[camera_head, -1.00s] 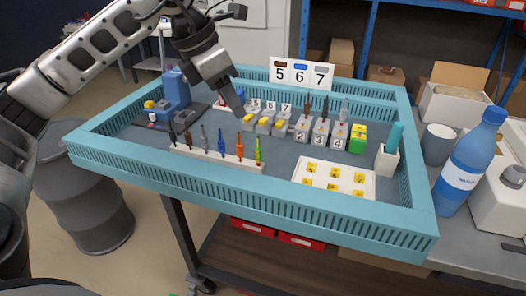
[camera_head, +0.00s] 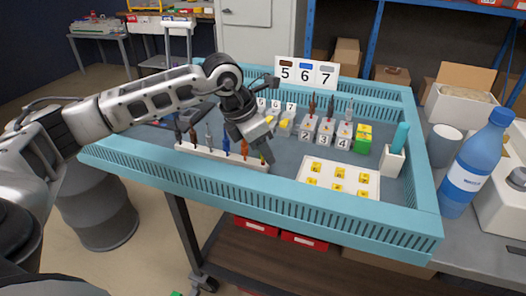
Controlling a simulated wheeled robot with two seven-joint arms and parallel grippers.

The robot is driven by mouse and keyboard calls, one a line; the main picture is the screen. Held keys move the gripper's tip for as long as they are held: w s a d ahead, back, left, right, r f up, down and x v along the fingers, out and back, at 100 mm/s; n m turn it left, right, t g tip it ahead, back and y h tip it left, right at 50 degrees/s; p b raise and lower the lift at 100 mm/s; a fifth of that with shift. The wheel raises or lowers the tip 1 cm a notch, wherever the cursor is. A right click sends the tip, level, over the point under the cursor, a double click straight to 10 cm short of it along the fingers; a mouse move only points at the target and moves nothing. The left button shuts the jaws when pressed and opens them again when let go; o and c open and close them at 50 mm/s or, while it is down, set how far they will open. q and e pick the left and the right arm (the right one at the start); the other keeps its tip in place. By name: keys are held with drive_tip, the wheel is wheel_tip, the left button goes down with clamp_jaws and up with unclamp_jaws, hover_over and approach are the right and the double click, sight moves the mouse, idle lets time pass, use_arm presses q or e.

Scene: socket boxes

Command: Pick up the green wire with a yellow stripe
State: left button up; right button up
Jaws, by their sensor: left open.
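A white rack (camera_head: 215,156) near the front left of the teal tray holds several upright coloured wires. The green wire with the yellow stripe (camera_head: 262,159) is at the rack's right end, mostly hidden by my left gripper. An orange wire (camera_head: 244,148) and a blue wire (camera_head: 226,144) stand to its left, with a grey wire (camera_head: 209,138) and darker ones further left. My left gripper (camera_head: 266,155) is open, pointing down over the rack's right end. I cannot tell whether its fingers are around the green wire. My right gripper is not in view.
Numbered socket boxes (camera_head: 325,133) with wires stand behind, beside a green-yellow block (camera_head: 363,139). A white plate with yellow pieces (camera_head: 340,178) lies to the right of the rack. A white holder (camera_head: 391,161) with a teal stick stands near the right wall. The tray rim (camera_head: 270,190) runs along the front.

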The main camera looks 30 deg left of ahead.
use_arm(q)
drive_tip(key=shift+w+d+f, duration=0.1)
drive_tip(key=shift+f, duration=0.3)
clamp_jaws()
drive_tip(key=shift+r, duration=0.15)
